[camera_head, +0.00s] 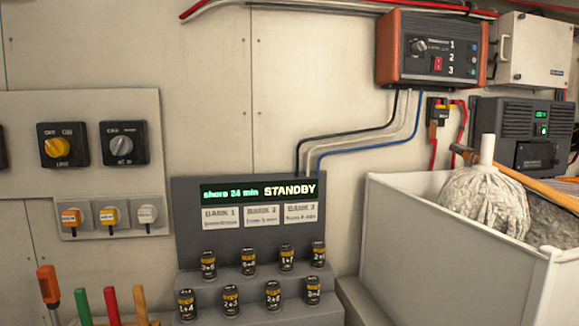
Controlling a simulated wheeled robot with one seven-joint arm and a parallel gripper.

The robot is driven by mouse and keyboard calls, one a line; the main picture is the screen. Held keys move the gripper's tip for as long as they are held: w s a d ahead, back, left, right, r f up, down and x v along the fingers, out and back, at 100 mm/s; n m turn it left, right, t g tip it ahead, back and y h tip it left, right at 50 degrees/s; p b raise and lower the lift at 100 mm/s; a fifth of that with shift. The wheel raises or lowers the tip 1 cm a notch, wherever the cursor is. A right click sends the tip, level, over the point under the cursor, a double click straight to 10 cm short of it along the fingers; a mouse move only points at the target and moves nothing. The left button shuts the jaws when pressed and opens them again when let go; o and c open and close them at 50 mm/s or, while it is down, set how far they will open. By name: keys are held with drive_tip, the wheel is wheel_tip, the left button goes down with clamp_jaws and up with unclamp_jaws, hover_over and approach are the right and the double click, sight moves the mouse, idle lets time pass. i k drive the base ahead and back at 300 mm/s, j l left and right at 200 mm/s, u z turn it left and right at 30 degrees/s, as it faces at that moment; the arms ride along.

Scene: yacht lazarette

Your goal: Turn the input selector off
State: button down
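Two rotary switches sit on a grey wall panel at the left. One has a yellow knob (58,148) under markings that seem to read OFF and ON. The other has a grey knob (124,144) on a black plate, with a lower label that looks like "AC IN". A third, dark knob (417,47) is on the front of an orange-sided box (383,50) at the upper right, beside a red switch and the numbers 1, 2, 3. I cannot tell from the labels which is the input selector, nor exactly where each knob points. My gripper is not in view.
A grey display rack (187,220) reading STANDBY holds several labelled cylinders in front. Several tool handles (82,306) stand at the lower left. A white bin (400,220) with a wrapped bundle (485,200) fills the right. A black unit (520,118) hangs behind it.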

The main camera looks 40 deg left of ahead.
sight(121, 146)
drive_tip(key=j+u, duration=0.1)
drive_tip(key=u, duration=2.1)
